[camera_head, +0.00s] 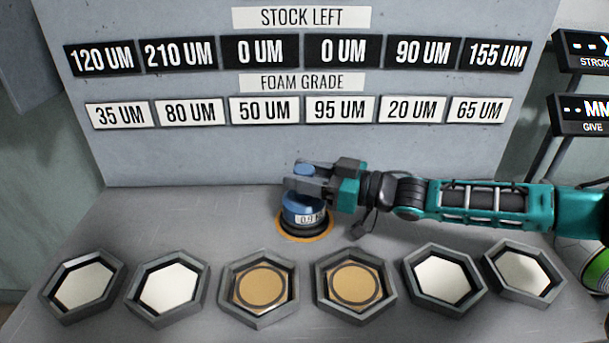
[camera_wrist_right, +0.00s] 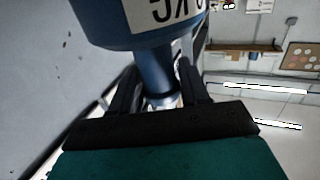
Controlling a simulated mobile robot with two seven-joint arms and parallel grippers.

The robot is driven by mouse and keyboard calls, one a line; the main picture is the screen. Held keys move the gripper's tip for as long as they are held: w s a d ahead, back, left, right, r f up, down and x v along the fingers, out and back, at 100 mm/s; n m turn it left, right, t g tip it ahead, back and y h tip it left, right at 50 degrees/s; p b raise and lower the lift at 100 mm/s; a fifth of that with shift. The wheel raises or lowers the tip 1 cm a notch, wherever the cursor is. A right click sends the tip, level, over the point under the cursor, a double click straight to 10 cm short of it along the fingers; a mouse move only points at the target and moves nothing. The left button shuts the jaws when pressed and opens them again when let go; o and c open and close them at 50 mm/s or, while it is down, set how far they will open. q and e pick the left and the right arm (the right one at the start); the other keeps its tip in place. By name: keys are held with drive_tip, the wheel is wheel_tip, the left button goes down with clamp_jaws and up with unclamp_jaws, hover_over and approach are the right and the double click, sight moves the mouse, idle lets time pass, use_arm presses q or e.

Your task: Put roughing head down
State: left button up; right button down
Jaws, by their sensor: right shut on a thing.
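The roughing head is a blue round tool (camera_head: 298,211) with a white label that is partly readable and a dark base. It is upright at an orange-rimmed round spot (camera_head: 318,238) on the grey bench, behind the row of hexagonal trays. I cannot tell whether its base touches the bench. My right gripper (camera_head: 303,172) comes in from the right and is shut on the tool's top stem. In the right wrist view the blue body (camera_wrist_right: 145,25) fills the top, with its stem between the fingers (camera_wrist_right: 160,92). My left gripper is not in view.
Several hexagonal trays line the front. The two middle ones (camera_head: 258,316) hold tan discs with dark rings; the outer ones (camera_head: 132,307) hold pale plates. A grey panel (camera_head: 300,154) behind carries stock and foam grade labels. A green round object (camera_head: 598,268) is at right.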

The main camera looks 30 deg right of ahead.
drive_tip(key=c, duration=0.5)
unclamp_jaws()
drive_tip(key=shift+f, duration=0.15)
drive_tip(key=shift+c, duration=0.2)
drive_tip(key=shift+r, duration=0.2)
drive_tip(key=shift+s+d, duration=0.25)
drive_tip(key=v, duration=0.7)
